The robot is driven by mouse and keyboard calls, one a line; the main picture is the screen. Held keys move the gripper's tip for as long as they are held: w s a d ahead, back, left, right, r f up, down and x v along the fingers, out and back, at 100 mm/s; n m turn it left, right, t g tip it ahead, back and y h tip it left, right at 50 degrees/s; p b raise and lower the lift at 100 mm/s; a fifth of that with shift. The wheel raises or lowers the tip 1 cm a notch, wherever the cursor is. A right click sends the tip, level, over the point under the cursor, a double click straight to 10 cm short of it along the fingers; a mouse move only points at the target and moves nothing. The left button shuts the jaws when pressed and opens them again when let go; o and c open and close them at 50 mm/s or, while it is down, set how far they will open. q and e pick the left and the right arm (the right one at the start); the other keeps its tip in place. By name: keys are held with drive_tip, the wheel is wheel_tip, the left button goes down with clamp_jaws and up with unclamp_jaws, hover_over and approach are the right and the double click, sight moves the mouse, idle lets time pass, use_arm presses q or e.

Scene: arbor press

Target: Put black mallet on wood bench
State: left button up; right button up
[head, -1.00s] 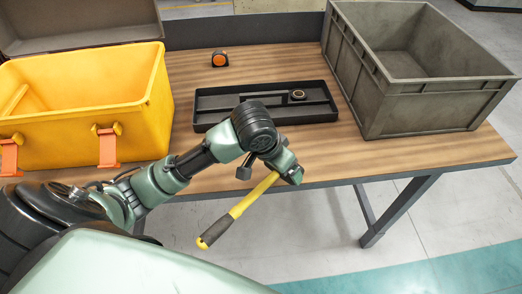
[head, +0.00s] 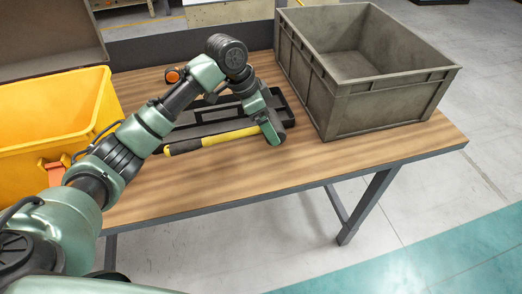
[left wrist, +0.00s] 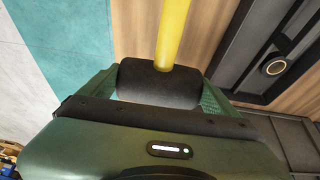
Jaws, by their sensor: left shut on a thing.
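The mallet has a yellow handle (head: 228,136) with a black grip end pointing left in the head view. Its black head (left wrist: 158,84) shows in the left wrist view between my fingers. My left gripper (head: 273,130) is shut on that head, which is mostly hidden by the gripper in the head view. The mallet lies across the view over the wood bench (head: 240,180), just in front of the black tray. I cannot tell whether it touches the bench top. My right gripper is not in view.
A black divided tray (head: 289,119) lies behind the mallet, with a round ring (left wrist: 274,66) in it. A tape measure (head: 173,75) lies at the back. The bench's front strip is clear.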

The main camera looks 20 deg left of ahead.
sight(250, 129)
use_arm(q)
wheel_tip(250, 129, down, 7)
drive_tip(key=shift+f+p, duration=0.1)
drive_tip(key=shift+p, duration=0.4)
drive_tip(key=shift+f+p, duration=0.3)
drive_tip(key=shift+f, duration=1.85)
drive_tip(key=o, duration=1.7)
drive_tip(key=shift+f, duration=0.15)
drive_tip(key=b+v, duration=0.1)
drive_tip(key=v, duration=1.1)
drive_tip(key=shift+d+b, duration=0.1)
drive_tip(key=shift+b, duration=0.25)
drive_tip(key=shift+s, duration=0.1)
